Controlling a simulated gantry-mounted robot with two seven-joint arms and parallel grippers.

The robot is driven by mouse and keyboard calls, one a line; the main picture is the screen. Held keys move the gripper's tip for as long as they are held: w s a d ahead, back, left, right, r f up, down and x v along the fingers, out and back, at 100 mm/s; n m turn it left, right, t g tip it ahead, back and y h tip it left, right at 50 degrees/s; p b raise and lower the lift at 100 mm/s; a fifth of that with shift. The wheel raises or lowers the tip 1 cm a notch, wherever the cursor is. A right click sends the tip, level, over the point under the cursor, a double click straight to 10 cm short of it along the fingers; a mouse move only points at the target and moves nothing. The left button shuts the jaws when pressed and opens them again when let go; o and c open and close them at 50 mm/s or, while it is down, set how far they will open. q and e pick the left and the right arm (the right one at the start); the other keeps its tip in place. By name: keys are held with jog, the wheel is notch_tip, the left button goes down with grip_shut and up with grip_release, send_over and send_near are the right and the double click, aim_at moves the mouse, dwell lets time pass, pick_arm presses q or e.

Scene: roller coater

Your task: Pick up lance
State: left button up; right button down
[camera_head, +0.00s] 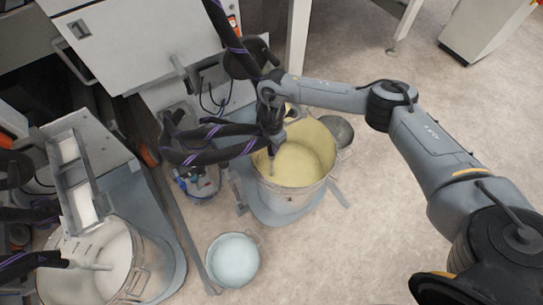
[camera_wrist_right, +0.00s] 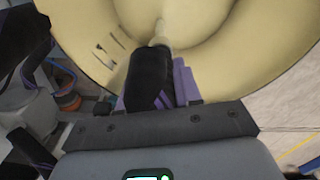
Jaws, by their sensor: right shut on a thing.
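The lance (camera_wrist_right: 149,75) has a black grip and a thin pale tip, and hangs from a black hose with purple stripes. In the head view its pale tip (camera_head: 271,163) points down into a large bucket (camera_head: 325,160) with a yellow inside. My right gripper (camera_head: 272,127) is over the left part of the bucket's opening, shut on the lance. In the right wrist view the grip stands between the jaws and the tip reaches toward the yellow contents. The fingertips are partly hidden by the lance and hoses. My left gripper is not seen.
A smaller bucket with pale blue contents (camera_head: 233,261) stands on the floor in front. A large pot (camera_head: 112,262) with another pale lance (camera_head: 90,266) is at lower left. Grey machine cabinets (camera_head: 140,35) fill the upper left. The floor to the right is open.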

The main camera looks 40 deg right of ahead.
jog(key=shift+r, duration=0.15)
jog(key=shift+d+r+p, duration=0.1)
jog(key=shift+r+p, duration=1.5)
jog(key=shift+r, duration=0.5)
jog(key=s+d+r+p, duration=0.5)
jog(key=d+r, duration=0.1)
jog(key=d, duration=0.3)
notch_tip(320, 180, up, 36)
jog(key=d+p, duration=0.1)
jog(key=p, duration=3.6)
jog(key=shift+s+f, duration=0.2)
jog(key=shift+s, duration=0.05)
